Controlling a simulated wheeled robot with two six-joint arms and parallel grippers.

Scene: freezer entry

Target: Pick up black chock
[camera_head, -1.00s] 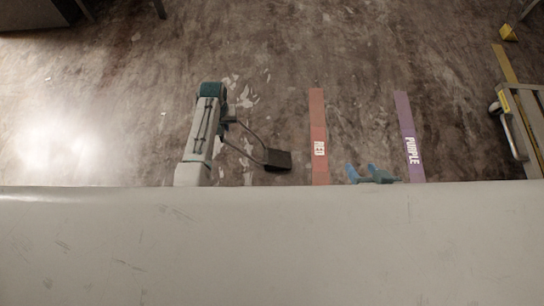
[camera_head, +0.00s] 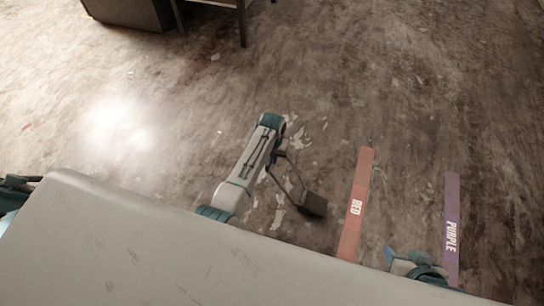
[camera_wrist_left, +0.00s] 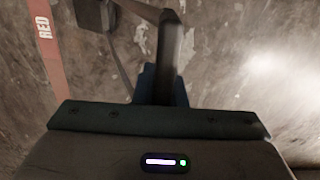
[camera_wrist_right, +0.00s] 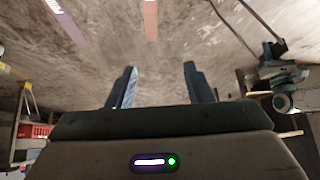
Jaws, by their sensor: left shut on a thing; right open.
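The black chock (camera_head: 313,204) is a dark block on a thin bent handle, just left of the red floor strip in the head view. My left gripper (camera_head: 280,155) is shut on the handle, and the block hangs off to the side of the fingers. In the left wrist view a dark bar of the handle (camera_wrist_left: 171,55) stands between the closed fingers, and the block (camera_wrist_left: 90,14) shows at the top left. I cannot tell how far the block is above the floor. My right gripper (camera_wrist_right: 160,76) is open and empty, pointing at bare floor.
A red strip (camera_head: 357,202) and a purple strip (camera_head: 452,225) mark the floor. A dark cabinet (camera_head: 128,12) and a table leg (camera_head: 241,22) stand at the top left. Red boxes (camera_wrist_right: 40,130) show at the left in the right wrist view. The middle floor is open.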

